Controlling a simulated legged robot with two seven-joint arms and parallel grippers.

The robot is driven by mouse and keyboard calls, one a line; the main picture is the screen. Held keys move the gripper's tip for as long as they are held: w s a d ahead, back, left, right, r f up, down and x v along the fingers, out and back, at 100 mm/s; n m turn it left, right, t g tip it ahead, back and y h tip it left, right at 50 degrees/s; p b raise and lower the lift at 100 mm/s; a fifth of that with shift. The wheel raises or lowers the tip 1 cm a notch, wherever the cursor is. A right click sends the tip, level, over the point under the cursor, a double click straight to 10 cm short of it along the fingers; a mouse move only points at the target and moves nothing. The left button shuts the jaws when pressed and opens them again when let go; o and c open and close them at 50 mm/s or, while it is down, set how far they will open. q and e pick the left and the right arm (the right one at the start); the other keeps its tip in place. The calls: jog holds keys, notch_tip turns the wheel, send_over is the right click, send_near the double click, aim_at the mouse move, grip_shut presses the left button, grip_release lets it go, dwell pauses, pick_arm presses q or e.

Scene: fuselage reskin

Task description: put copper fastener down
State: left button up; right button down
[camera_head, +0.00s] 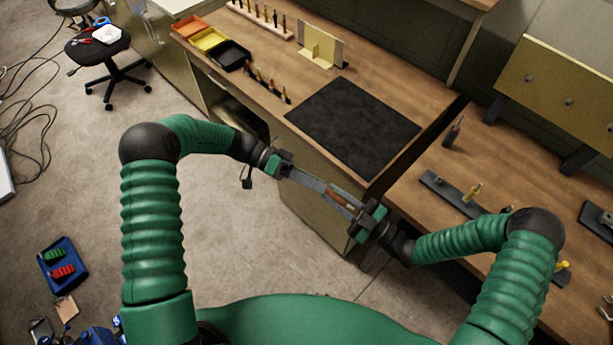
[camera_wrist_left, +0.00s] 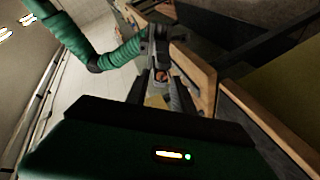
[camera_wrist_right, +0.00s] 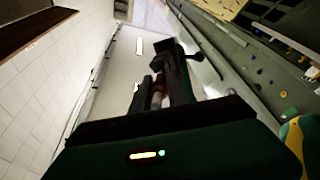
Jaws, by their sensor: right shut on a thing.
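The copper fastener (camera_head: 338,198) is a small reddish-brown piece between the fingers of my right gripper (camera_head: 341,199), which is shut on it. It also shows between dark fingers in the right wrist view (camera_wrist_right: 158,89) and as a copper spot in the left wrist view (camera_wrist_left: 160,76). My left gripper (camera_head: 310,182) faces the right one, with the tips very close together. Its fingers look apart in the left wrist view. Whether they touch the fastener is hidden. Both grippers are in the air in front of the workbench.
The wooden bench (camera_head: 285,65) carries a black mat (camera_head: 354,126), orange, yellow and black bins (camera_head: 210,39) and tools in racks. A second bench (camera_head: 500,150) on the right holds a dark fixture (camera_head: 450,192). The mat is bare.

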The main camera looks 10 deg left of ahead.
pick_arm(q)
jog(key=shift+c, duration=0.3)
grip_shut()
jog(key=shift+o, duration=0.3)
grip_release()
jog(key=shift+a, duration=0.1)
